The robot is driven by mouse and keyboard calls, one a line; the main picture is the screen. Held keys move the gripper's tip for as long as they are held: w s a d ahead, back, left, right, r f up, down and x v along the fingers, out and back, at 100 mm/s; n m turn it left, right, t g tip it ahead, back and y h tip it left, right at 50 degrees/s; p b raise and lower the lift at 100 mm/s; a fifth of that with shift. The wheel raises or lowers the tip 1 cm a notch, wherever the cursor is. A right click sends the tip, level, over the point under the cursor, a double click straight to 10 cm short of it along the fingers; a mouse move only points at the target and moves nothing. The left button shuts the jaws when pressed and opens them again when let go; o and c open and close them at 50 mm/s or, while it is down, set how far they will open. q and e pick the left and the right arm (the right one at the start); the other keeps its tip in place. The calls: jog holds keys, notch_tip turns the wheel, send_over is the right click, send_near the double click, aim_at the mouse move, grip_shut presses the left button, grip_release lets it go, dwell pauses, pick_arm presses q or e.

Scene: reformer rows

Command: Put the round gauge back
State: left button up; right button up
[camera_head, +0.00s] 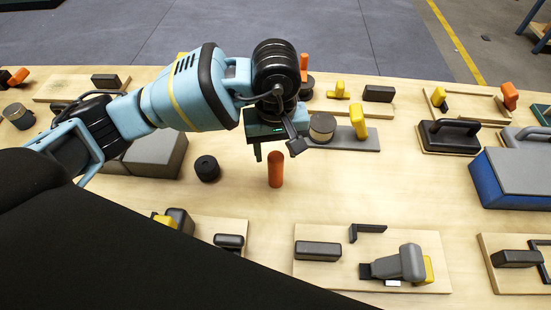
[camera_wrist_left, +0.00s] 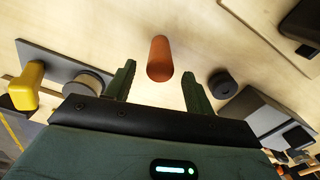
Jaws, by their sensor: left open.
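An orange-brown round cylinder (camera_head: 275,169) stands upright on the bare wooden table, and it also shows in the left wrist view (camera_wrist_left: 160,58). It may be the round gauge, though its name cannot be confirmed by sight. My left gripper (camera_head: 277,152) is open above it, pointing down. In the left wrist view the cylinder appears between and slightly beyond the fingertips (camera_wrist_left: 158,72), with gaps on both sides. No contact is visible. My right gripper is not seen.
A black round puck (camera_head: 207,168) stands left of the cylinder, near a grey box (camera_head: 157,153). A wooden board (camera_head: 310,270) with grey blocks lies in front. A blue-sided grey case (camera_head: 510,178) stands at the right. The table right of the cylinder is clear.

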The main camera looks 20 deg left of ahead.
pick_arm(q)
notch_tip(320, 180, up, 6)
jog(key=shift+r, duration=0.2)
dwell(0.6)
